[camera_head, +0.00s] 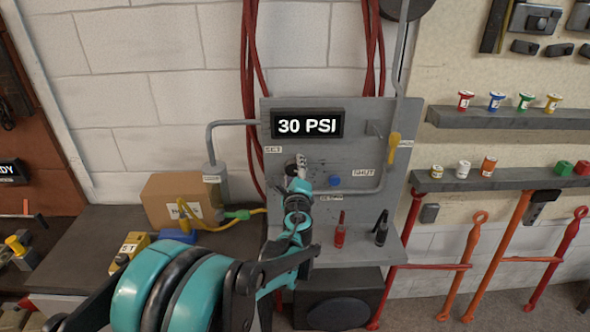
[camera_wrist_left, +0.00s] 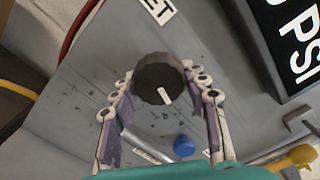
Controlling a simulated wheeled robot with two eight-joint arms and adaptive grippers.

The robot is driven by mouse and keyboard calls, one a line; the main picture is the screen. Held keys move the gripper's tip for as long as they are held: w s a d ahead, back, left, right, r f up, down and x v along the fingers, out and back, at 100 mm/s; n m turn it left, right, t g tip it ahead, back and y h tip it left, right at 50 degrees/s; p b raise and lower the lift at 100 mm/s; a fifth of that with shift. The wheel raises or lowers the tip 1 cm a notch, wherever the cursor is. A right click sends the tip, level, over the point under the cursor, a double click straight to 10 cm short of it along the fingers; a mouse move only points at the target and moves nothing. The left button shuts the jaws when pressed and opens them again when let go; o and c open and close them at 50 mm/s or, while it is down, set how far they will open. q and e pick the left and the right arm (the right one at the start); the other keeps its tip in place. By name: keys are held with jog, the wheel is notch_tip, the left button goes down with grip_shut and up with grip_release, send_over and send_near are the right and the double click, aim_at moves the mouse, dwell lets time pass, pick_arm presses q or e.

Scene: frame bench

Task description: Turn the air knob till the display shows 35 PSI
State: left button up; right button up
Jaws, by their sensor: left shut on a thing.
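The display (camera_head: 307,124) on the grey panel reads 30 PSI. Part of it also shows in the left wrist view (camera_wrist_left: 292,45). The air knob (camera_wrist_left: 160,78) is dark and round with a white mark, below the SET label (camera_wrist_left: 156,10). My left gripper (camera_head: 299,165) reaches up to the panel at the knob and mostly hides it in the head view. In the left wrist view, the fingers of my left gripper (camera_wrist_left: 160,88) are on both sides of the knob, shut on it. The knob's white mark points down and slightly right. My right gripper is not in view.
A blue button (camera_head: 334,181) sits right of the knob, and a yellow lever (camera_head: 393,146) by the SHUT label. Grey pipes run across the panel (camera_head: 355,150). A cardboard box (camera_head: 170,191) stands left. Shelves (camera_head: 500,118) with small spools are at right.

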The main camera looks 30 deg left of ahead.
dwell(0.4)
pick_arm(q)
jog(key=o, duration=1.2)
jog(key=shift+c, duration=0.2)
jog(key=shift+s, duration=0.1)
jog(key=v, duration=1.2)
jog(key=shift+a, duration=0.1)
